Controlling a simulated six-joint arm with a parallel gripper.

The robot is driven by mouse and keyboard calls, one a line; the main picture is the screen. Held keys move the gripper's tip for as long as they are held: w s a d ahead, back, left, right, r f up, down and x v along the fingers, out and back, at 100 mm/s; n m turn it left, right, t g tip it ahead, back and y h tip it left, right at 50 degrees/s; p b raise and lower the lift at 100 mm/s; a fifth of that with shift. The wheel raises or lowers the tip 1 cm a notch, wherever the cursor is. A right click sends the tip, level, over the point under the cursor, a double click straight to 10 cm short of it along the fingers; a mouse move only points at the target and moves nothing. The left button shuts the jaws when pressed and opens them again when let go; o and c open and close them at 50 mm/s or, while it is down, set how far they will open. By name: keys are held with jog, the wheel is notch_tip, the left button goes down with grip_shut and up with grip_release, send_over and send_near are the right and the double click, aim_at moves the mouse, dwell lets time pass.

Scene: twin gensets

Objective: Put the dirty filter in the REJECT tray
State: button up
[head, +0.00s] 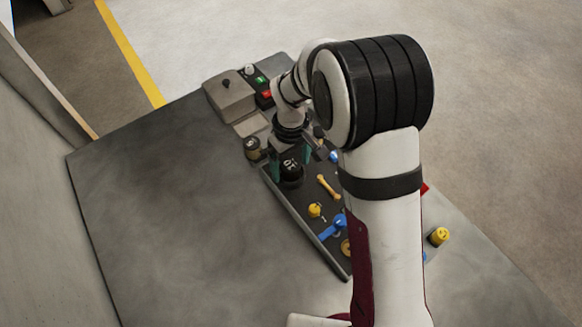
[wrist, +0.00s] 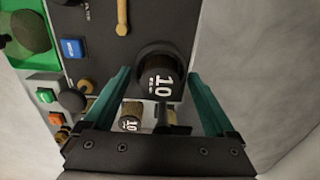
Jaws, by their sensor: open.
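My gripper (head: 291,160) is open over the dark panel in the head view. In the wrist view its two teal fingers (wrist: 157,76) stand on either side of a black round cylinder marked 10 (wrist: 161,84). This cylinder also shows between the fingers in the head view (head: 291,174). I cannot tell whether the fingers touch it. A smaller dark and tan cylinder, also marked 10 (wrist: 131,118), shows behind the left finger in the wrist view. It seems to be the one at the panel's left edge in the head view (head: 253,149). No thing is clearly readable as the dirty filter or the REJECT tray.
The dark panel (head: 325,240) bears a yellow handle (head: 328,187), a yellow knob (head: 315,210) and a blue valve (head: 338,223). A grey box (head: 228,95) stands behind. A red edge (head: 424,188) and a yellow cylinder (head: 439,236) show beyond my arm. The bench's left side is clear.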

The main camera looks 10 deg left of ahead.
grip_shut()
dwell(0.3)
jog(key=shift+r, duration=0.15)
